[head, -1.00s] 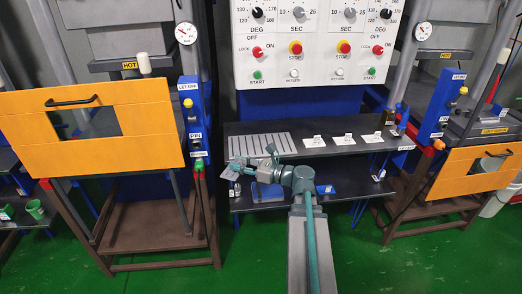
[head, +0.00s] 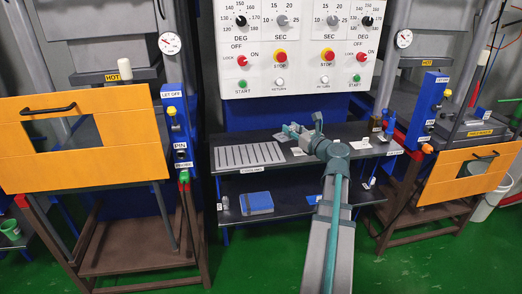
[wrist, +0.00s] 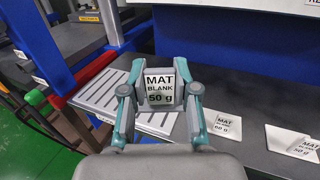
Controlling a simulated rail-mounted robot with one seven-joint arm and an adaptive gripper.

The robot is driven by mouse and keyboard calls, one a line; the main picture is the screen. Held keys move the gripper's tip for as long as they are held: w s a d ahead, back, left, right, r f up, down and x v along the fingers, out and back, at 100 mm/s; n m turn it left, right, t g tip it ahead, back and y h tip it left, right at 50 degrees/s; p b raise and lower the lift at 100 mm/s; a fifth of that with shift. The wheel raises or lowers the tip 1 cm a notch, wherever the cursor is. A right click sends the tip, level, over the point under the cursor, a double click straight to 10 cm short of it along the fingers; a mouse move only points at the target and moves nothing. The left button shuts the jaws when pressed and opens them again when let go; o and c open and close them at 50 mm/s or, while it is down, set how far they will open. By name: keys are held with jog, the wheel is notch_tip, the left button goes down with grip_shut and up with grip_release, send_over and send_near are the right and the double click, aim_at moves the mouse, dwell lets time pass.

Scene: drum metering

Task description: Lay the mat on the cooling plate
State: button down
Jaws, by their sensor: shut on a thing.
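The mat is a small pale blank marked "MAT BLANK 50 g". In the wrist view, the mat (wrist: 160,86) stands upright between the two fingers of my gripper (wrist: 162,95), which is shut on it. In the head view, my gripper (head: 291,132) is above the bench, just right of the cooling plate; the mat is mostly hidden there. The cooling plate (head: 248,155) is a light grey slotted plate lying flat and bare at the bench's left end. It also shows in the wrist view (wrist: 103,91), behind and left of the mat, apart from it.
Pale labelled pieces lie on the dark bench, including one marked 60 g (wrist: 224,124) and another (wrist: 293,143) at right. The control panel (head: 300,45) rises behind. Orange-guarded presses (head: 80,165) flank the bench. A blue block (head: 257,203) sits on the lower shelf.

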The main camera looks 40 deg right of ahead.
jog(key=w+f, duration=0.2)
jog(key=w, duration=0.1)
jog(key=w+a+f, duration=0.1)
jog(key=w+f, duration=0.2)
jog(key=w, duration=0.1)
jog(key=w+f+b, duration=0.1)
jog(key=w+f, duration=0.2)
jog(key=w, duration=0.1)
jog(key=shift+a+f, duration=0.25)
jog(key=shift+w+f, duration=0.15)
jog(key=shift+f, duration=0.75)
jog(key=shift+w+f, duration=0.1)
jog(key=shift+f, duration=0.75)
jog(key=shift+f+b, duration=0.2)
jog(key=shift+b, duration=0.1)
jog(key=c, duration=0.9)
grip_release()
jog(key=shift+r, duration=0.1)
jog(key=shift+r, duration=0.1)
